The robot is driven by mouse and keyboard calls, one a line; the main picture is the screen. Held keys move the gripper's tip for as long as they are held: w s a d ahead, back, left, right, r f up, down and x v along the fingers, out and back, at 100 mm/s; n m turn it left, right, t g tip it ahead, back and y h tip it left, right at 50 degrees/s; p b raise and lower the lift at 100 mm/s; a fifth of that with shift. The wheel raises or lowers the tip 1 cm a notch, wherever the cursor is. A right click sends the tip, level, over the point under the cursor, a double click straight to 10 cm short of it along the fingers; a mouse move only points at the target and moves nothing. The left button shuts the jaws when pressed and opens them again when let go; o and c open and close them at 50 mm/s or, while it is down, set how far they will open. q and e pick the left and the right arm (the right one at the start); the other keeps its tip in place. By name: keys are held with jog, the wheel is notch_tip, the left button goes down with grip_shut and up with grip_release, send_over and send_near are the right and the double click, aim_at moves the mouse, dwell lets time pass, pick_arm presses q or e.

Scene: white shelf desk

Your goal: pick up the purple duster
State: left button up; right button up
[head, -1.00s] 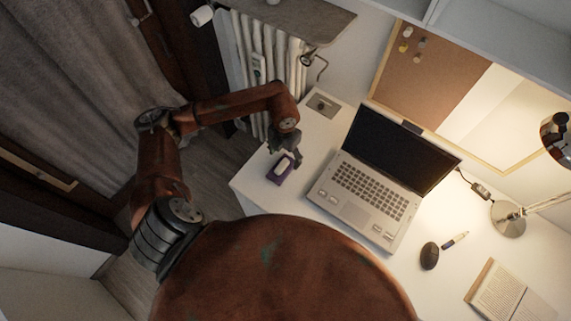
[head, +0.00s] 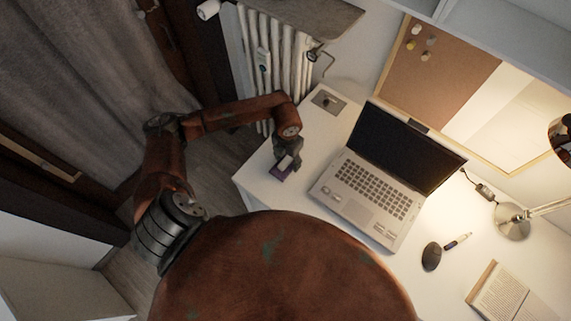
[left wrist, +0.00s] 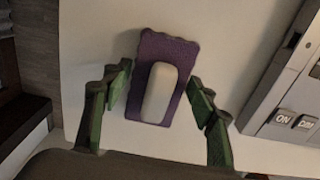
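The purple duster (left wrist: 180,52) has a flat purple base and a white rounded grip on top. In the left wrist view it lies on the white desk between the two green-padded fingers of my left gripper (left wrist: 161,92). The fingers are spread to either side of it with gaps, so the gripper is open. In the head view the duster (head: 282,172) is at the desk's left end, partly covered by my left gripper (head: 290,163) right above it. My right gripper is not in view.
An open laptop (head: 368,190) stands just right of the duster. A black mouse (head: 431,257), a pen (head: 458,241), a book (head: 503,294) and a lamp base (head: 513,222) are farther right. The desk's left edge is close to the duster.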

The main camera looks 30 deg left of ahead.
aim_at(287, 159)
pick_arm(q)
jog(key=c, duration=0.8)
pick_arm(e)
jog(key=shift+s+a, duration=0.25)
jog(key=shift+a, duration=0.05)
pick_arm(q)
jog(key=shift+r, duration=0.5)
notch_tip(287, 159, up, 2)
jog(key=shift+r, duration=0.25)
jog(key=s+r, duration=0.3)
jog(key=s, duration=0.1)
jog(key=s+r+p, duration=0.1)
jog(key=s+r, duration=0.2)
jog(key=s, duration=0.2)
jog(key=s+r, duration=0.3)
jog(key=s, duration=0.2)
jog(key=shift+d+r, duration=0.25)
jog(key=shift+d, duration=0.05)
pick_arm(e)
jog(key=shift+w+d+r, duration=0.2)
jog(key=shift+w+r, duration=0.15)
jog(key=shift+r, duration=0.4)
